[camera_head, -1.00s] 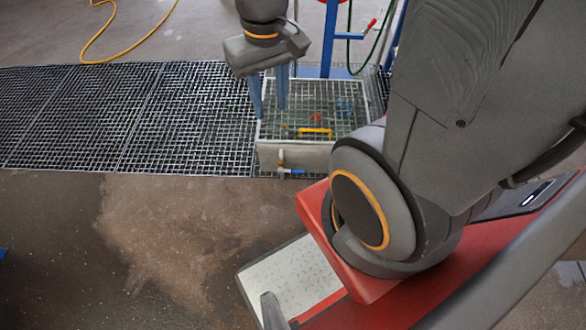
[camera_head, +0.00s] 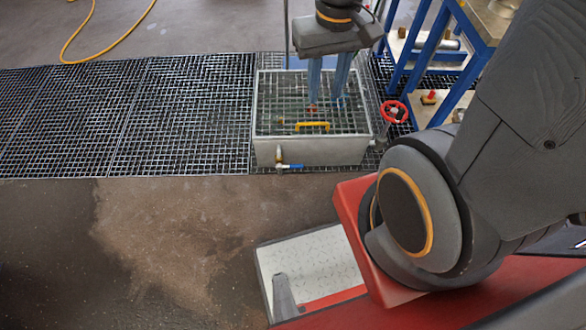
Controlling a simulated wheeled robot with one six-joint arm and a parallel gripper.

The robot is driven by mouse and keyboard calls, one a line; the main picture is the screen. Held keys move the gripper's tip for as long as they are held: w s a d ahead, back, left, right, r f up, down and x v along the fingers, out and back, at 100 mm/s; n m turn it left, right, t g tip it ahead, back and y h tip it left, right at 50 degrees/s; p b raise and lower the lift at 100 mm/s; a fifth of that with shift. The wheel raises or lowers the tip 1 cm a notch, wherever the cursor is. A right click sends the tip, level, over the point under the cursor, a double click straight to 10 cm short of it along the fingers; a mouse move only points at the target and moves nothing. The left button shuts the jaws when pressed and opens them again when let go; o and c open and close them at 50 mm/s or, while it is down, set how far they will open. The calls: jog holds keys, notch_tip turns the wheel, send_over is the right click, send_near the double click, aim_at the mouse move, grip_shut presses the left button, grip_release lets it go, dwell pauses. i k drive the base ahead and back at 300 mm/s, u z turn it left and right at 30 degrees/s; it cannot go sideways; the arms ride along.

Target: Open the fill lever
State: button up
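No lever in view is marked as the fill lever. A valve with a blue lever handle (camera_head: 291,167) sits low on the front of a grey box (camera_head: 310,152); the handle lies about level, pointing right. My gripper (camera_head: 325,100) points down over the box's mesh top, its two blue fingers apart with nothing seen between them. In this view it is above and behind the blue lever, apart from it. Small red and blue parts show by the fingertips, too small to make out; I cannot tell whether the fingers touch them.
A yellow handle (camera_head: 312,126) lies on the mesh top. A red handwheel (camera_head: 394,111) is right of the box, by a blue frame (camera_head: 467,92). Floor grating (camera_head: 185,115) extends left; a yellow hose (camera_head: 97,45) lies behind it. The front-left floor is clear.

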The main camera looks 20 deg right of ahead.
aim_at(292, 166)
jog(key=u, duration=1.05)
jog(key=k, duration=0.4)
jog(key=z, duration=0.95)
